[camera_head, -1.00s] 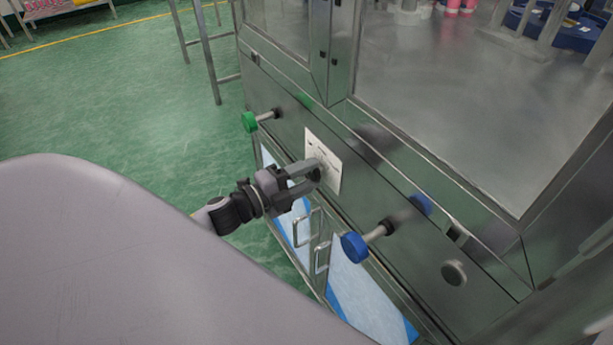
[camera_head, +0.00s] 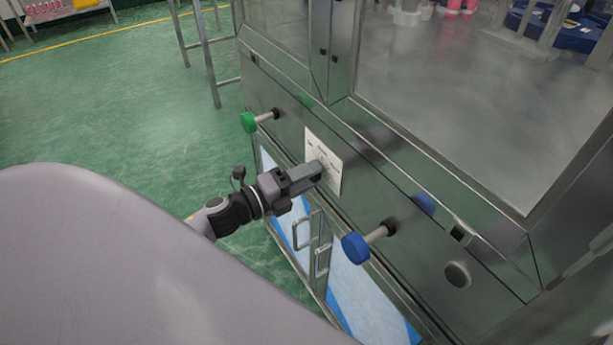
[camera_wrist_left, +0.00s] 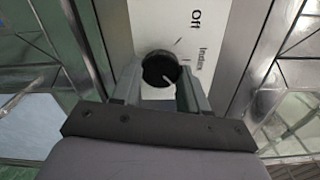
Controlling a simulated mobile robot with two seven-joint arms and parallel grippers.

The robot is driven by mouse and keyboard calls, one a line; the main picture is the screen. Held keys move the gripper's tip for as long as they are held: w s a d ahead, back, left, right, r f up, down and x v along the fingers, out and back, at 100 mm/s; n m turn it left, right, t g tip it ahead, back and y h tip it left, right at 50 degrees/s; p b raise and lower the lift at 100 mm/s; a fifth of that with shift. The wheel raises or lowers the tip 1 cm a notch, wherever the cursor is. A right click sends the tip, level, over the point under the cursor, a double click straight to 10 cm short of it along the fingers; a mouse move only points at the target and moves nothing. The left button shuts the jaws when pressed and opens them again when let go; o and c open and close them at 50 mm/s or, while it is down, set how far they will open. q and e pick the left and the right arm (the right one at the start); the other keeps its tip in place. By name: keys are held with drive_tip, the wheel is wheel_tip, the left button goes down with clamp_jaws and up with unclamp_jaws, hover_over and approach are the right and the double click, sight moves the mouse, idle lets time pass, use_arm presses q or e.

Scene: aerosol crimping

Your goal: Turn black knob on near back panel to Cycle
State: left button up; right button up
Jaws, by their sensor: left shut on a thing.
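The black knob (camera_wrist_left: 160,68) sits on a white label plate (camera_wrist_left: 168,22) on the steel panel. In the left wrist view the knob is between the two fingers of my left gripper (camera_wrist_left: 158,82), which is shut on it. My right gripper is not in view.
A green knob (camera_head: 249,122) on a stem sticks out up-left of the plate. Cabinet handles (camera_head: 302,232) are below. Green floor (camera_head: 110,110) is open at left.

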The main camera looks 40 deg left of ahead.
use_arm(q)
drive_tip(key=o, duration=1.1)
drive_tip(key=shift+c, duration=0.2)
drive_tip(key=v, duration=0.7)
drive_tip(key=shift+b, duration=0.3)
drive_tip(key=shift+s, duration=0.1)
